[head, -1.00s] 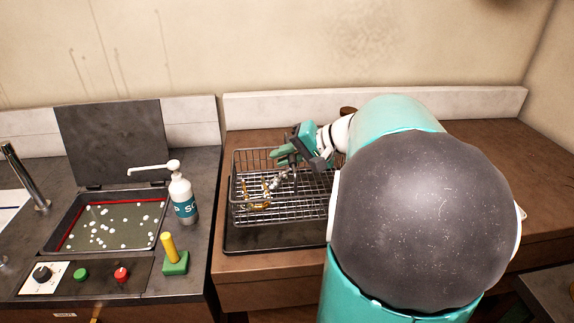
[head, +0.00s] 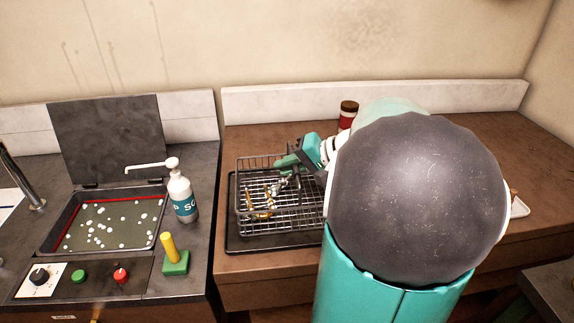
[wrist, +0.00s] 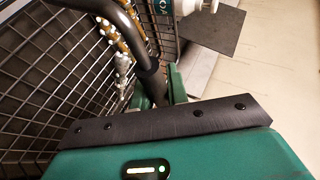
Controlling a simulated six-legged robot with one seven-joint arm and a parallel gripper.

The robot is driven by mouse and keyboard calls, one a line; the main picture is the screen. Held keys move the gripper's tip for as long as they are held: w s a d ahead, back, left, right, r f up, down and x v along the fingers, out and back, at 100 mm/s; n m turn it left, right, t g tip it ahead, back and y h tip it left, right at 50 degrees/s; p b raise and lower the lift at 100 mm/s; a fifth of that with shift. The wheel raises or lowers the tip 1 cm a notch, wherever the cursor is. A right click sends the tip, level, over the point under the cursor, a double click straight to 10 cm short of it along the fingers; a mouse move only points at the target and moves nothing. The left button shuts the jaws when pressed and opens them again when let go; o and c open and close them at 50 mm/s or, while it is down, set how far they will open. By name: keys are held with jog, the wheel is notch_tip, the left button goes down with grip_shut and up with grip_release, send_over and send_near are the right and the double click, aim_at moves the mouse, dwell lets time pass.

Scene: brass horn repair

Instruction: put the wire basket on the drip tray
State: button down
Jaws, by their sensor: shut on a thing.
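The wire basket (head: 265,228) is a grey mesh basket with brass horn parts (head: 262,200) inside. It sits on or just above the black drip tray (head: 232,240) on the brown bench; I cannot tell whether its bottom touches. The tray's rim shows at the left and front of the basket. My gripper (head: 300,160) is at the basket's back right side, shut on its dark handle. In the wrist view the handle (wrist: 145,50) runs into the green jaws, with the basket's mesh (wrist: 50,80) at left. My arm hides the right end of basket and tray.
To the left stand an open tank (head: 110,225) with floating white bits, a pump bottle (head: 182,195) and a yellow-handled green tool (head: 174,258). A dark jar with a red label (head: 347,115) stands behind my arm. The bench's front strip is clear.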

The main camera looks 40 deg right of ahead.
jog(key=shift+s, duration=0.15)
jog(key=c, duration=1.4)
grip_release()
jog(key=shift+o, duration=0.2)
jog(key=v, duration=1.2)
jog(key=shift+r, duration=0.1)
